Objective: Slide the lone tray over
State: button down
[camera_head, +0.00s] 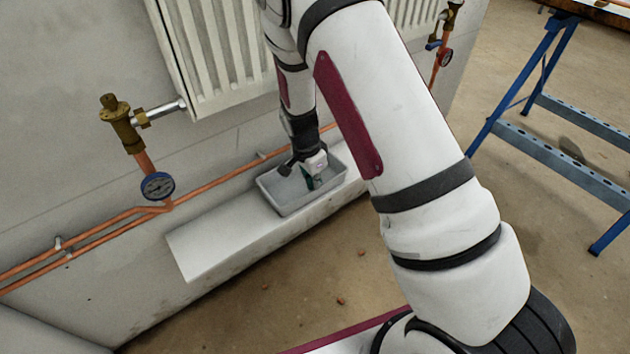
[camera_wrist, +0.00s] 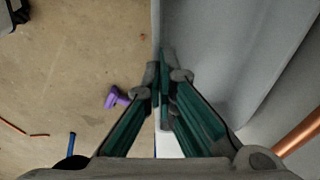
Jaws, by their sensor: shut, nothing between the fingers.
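A grey, shallow, open tray (camera_head: 276,197) sits on the white ledge (camera_head: 205,245) along the wall, below the radiator. My gripper (camera_head: 310,182) points down over the tray, with its fingertips at or inside the near side of it. In the wrist view my gripper (camera_wrist: 165,75) is shut, its green-sided fingers together and empty, in front of the tray's grey wall and floor (camera_wrist: 225,50). I cannot tell whether the fingertips touch the tray wall.
Copper pipes (camera_head: 225,180) run along the wall behind the ledge. A brass valve (camera_head: 122,125) and a gauge (camera_head: 158,186) stand at the left. The ledge left of the tray is bare. A blue trestle (camera_head: 520,130) stands at right; a purple tool (camera_wrist: 116,97) lies on the floor.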

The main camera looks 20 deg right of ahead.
jog(key=s+a+p, duration=0.2)
jog(key=a, duration=0.6)
jog(key=s+a+p, duration=0.2)
jog(key=s+a, duration=0.1)
jog(key=a, duration=0.5)
jog(key=s+a+p, duration=0.2)
jog(key=a, duration=0.5)
jog(key=shift+s+a+f, duration=0.1)
jog(key=shift+s+a, duration=0.3)
jog(key=shift+r+p, duration=0.75)
jog(key=shift+r, duration=0.05)
jog(key=shift+d, duration=0.1)
